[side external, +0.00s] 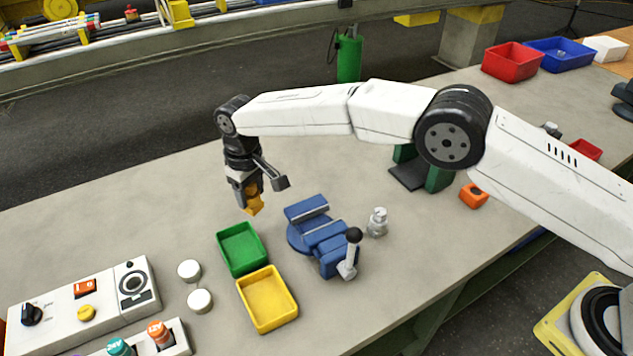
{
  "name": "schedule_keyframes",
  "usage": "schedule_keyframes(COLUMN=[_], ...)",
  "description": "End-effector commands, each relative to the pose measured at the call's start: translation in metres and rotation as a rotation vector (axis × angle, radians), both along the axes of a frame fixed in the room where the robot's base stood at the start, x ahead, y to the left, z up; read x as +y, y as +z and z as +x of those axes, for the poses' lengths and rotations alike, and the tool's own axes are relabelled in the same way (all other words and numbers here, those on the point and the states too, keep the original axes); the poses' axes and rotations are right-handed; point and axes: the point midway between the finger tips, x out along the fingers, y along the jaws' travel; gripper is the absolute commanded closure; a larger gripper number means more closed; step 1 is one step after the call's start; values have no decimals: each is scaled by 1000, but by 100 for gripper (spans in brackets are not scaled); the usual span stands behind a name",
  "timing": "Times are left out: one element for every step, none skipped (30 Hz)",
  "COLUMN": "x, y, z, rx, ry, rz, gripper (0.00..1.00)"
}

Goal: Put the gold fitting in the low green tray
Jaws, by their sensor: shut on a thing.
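The gold fitting (254,206) is a small yellow-gold piece held at the tip of my gripper (249,192). My gripper is shut on it, and its fingers hide the fitting's upper part. The low green tray (242,269) lies on the bench just below and in front of the fitting in the side view. Its visible inside is empty. The fitting appears above the tray's far edge; its exact height cannot be told from this one view.
A yellow tray (268,318) sits next to the green one. A blue vise (320,236) stands close on the right, with a silver fitting (377,222) beyond it. Two white round pieces (189,270) and a control box (85,307) are on the left.

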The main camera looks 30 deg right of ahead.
Motion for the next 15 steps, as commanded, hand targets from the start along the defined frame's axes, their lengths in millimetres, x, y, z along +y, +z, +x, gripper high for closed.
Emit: schedule_keyframes(x=[11,15,22,26,29,34,37,39,42,44,45,46,47,48,48], y=[-1,-2,-3,-3,-4,-4,-4,-5,-5,-6,-6,-6,-6,-6,-6], z=[-2,-3,-5,-6,-7,-8,-9,-10,-11,-11,-12,-12,-12,-13,-13], rx=[-3,-2,-3,-3,-2,-2,-3,-2,-3,-2,-2,-2,-2,-2,-2], ry=[14,20,29,34,39,45,49,53,57,59,61,63,64,64,65], rz=[1,1,1,1,1,1,1,1,1,1,1,1,1,1,1], gripper=[99,99,99,99,99,99,99,99,99,99,99,99,99,99,99])
